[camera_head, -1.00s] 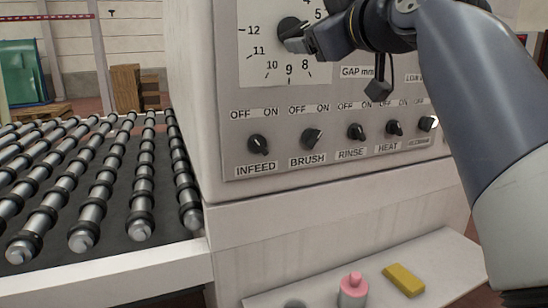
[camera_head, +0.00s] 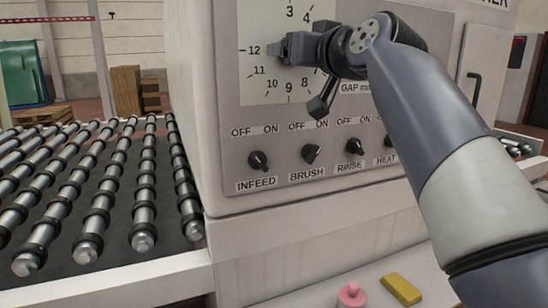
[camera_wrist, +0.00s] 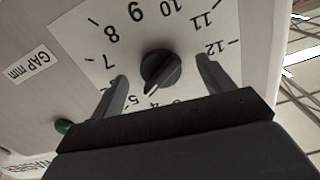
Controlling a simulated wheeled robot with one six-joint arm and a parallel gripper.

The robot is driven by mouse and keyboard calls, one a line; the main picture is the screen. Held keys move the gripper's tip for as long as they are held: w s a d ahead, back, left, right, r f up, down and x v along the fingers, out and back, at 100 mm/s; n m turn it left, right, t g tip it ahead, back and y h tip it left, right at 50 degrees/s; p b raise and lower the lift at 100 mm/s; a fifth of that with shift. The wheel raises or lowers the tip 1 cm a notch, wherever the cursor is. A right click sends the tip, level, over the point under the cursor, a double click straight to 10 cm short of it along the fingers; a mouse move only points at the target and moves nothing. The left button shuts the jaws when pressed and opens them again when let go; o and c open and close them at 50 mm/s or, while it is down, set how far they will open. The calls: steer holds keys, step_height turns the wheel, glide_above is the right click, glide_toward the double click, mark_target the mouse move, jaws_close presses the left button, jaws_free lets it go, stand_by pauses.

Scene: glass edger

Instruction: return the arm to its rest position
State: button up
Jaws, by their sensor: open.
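My gripper (camera_head: 287,47) is in front of the numbered gap dial plate (camera_head: 258,85) on the machine's panel, and its arm reaches in from the right. In the wrist view the gripper (camera_wrist: 160,85) has its two fingers apart, with nothing between the tips that they touch. The black dial knob (camera_wrist: 161,69) shows beyond and between the fingers, its pale mark toward the number 5 side. In the head view my gripper hides the knob.
Below the dial is a row of switches, with the INFEED knob (camera_head: 258,160) and the BRUSH knob (camera_head: 311,153). A roller conveyor (camera_head: 85,248) lies at the left. A pink-topped bottle (camera_head: 351,295) and a yellow block (camera_head: 402,288) sit on the ledge below.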

steer(key=shift+a+r+m+p, duration=0.15)
steer(key=shift+m+p, duration=2.55)
steer(key=shift+m, duration=1.4)
steer(key=shift+a+r+m+p, duration=0.1)
steer(key=shift+m+p, duration=2.6)
steer(key=shift+m, duration=1.4)
steer(key=shift+f, duration=0.1)
